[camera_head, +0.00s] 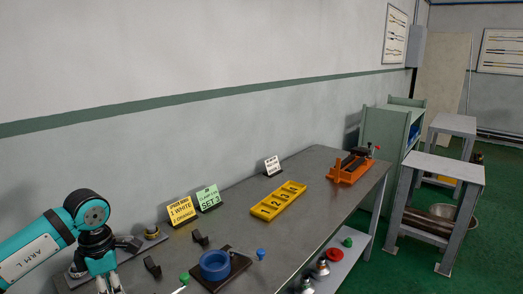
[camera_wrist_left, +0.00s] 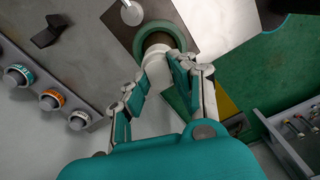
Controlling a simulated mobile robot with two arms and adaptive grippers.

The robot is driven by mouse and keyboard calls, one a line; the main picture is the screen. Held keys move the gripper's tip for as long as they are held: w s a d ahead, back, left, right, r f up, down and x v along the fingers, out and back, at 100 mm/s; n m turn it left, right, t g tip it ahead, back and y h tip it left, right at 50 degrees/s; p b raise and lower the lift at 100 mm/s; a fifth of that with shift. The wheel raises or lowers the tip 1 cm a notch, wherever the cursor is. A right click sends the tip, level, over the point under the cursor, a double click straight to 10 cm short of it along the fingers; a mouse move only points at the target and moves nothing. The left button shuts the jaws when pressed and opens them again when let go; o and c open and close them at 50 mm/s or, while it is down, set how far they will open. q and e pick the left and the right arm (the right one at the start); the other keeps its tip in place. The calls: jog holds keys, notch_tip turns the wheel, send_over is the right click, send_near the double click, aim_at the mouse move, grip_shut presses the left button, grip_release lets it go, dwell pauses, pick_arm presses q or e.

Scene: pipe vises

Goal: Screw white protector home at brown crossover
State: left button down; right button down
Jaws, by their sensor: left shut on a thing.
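My left gripper (camera_wrist_left: 158,80) is shut on a white protector (camera_wrist_left: 156,64) in the left wrist view. The protector is at the near side of a brown-lined opening (camera_wrist_left: 155,40), inside a green ring (camera_wrist_left: 125,49) on a dark plate. I take the brown part for the crossover. Whether the protector is seated or only touching it, I cannot tell. In the head view the left gripper (camera_head: 108,284) points down at the bottom left, its fingertips cut off by the frame edge. My right gripper is not in view.
A blue ring (camera_head: 215,264) on a dark plate stands right of my left gripper. A yellow numbered tray (camera_head: 279,200), signs (camera_head: 181,210) and an orange vise (camera_head: 350,168) lie farther along the bench. A rail with several ringed knobs (camera_wrist_left: 50,100) is at left.

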pick_arm(q)
jog(key=c, duration=1)
grip_release()
